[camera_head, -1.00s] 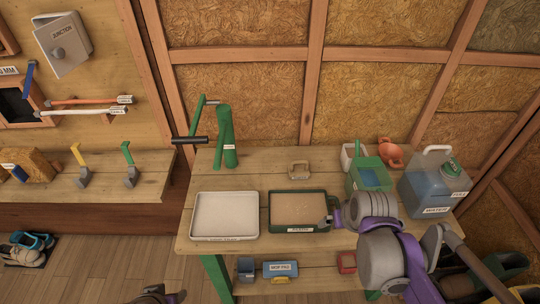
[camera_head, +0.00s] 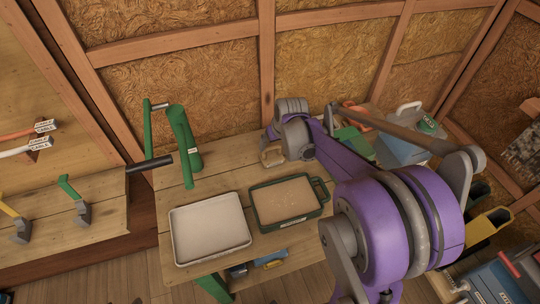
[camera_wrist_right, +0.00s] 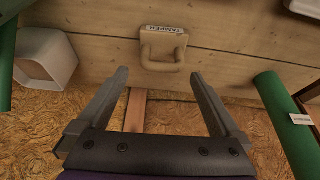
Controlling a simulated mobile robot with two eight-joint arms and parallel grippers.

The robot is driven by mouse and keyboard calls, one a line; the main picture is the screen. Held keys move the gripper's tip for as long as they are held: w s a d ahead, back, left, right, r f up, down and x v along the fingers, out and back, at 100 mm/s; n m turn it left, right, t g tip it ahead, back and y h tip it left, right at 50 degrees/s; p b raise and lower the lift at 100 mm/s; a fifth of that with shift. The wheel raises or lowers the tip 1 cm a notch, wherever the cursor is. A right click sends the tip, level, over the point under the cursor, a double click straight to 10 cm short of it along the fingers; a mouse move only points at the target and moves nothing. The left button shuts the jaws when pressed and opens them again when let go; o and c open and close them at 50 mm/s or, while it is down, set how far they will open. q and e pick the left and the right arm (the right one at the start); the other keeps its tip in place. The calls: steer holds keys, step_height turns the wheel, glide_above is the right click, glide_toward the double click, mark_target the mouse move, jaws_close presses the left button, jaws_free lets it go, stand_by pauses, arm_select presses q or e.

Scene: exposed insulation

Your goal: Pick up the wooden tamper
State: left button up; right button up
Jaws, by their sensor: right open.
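The wooden tamper (camera_head: 272,157) is a small pale block with a loop handle, standing at the back of the wooden workbench (camera_head: 228,165). In the right wrist view the tamper (camera_wrist_right: 163,42) carries a TAMPER label, and its handle faces my gripper. My right gripper (camera_wrist_right: 158,75) is open, with one finger on each side of the handle's line and nothing held. In the head view my right gripper (camera_head: 267,138) is just behind and above the tamper, partly hidden by my wrist. I cannot see my left gripper.
A white tray (camera_head: 240,242) and a green-rimmed sand tray (camera_head: 256,222) lie in front. A green press-like tool (camera_head: 180,140) stands left; its tube (camera_wrist_right: 285,120) shows right in the wrist view. A white square container (camera_wrist_right: 42,60) is at left there. My arm covers the bench's right part.

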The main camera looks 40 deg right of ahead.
mark_target(272, 147)
steer(key=x, duration=0.6)
steer(key=shift+w+a, duration=0.15)
steer(key=shift+w, duration=0.05)
steer(key=c, duration=1.2)
